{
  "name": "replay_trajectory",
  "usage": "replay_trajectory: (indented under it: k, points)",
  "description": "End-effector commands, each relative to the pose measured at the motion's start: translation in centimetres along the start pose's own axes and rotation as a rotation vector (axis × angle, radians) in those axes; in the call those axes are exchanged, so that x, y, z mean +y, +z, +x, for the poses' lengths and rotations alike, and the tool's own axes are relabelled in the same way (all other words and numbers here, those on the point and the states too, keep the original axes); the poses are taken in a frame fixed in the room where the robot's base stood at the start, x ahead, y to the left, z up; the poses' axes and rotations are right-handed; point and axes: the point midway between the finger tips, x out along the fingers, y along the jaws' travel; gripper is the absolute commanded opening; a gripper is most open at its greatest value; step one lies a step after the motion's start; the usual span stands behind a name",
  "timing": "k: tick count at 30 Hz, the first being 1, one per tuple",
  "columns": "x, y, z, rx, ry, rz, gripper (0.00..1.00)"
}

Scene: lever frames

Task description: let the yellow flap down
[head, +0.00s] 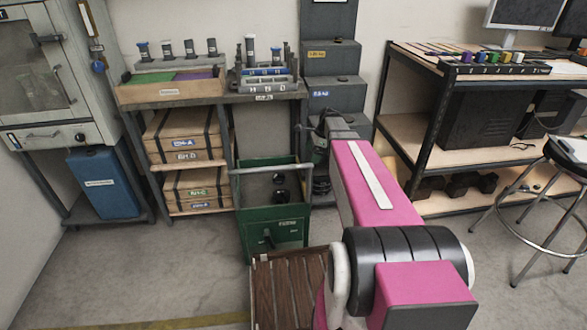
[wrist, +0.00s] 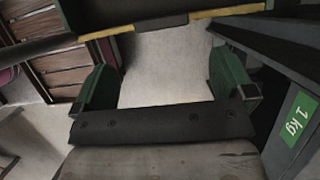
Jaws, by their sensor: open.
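My gripper (wrist: 163,78) is open and empty in the wrist view, its two green fingers apart with bare floor showing between them. In the head view my pink arm reaches away toward the grey stepped stand, and its far end hides the gripper. A thin yellow-edged strip (wrist: 225,13) with a dark middle part crosses the top of the wrist view, beyond the fingertips and apart from them. I cannot tell for sure that it is the yellow flap. No clear yellow flap shows in the head view.
A grey stepped stand (head: 331,57) rises behind my arm. A green open box (head: 270,222) stands left of the arm, with a slatted wooden crate (head: 285,290) nearer. A workbench (head: 420,125) and a stool (head: 568,150) are at the right. Floor is clear at left.

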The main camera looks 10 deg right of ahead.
Motion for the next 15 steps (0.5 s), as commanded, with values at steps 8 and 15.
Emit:
replay_trajectory:
  k: [8,15]
  points:
    - [0.0,-0.1,2.9,0.0,0.002,0.001,1.0]
    - [0.0,0.0,7.2,0.0,0.002,0.0,1.0]
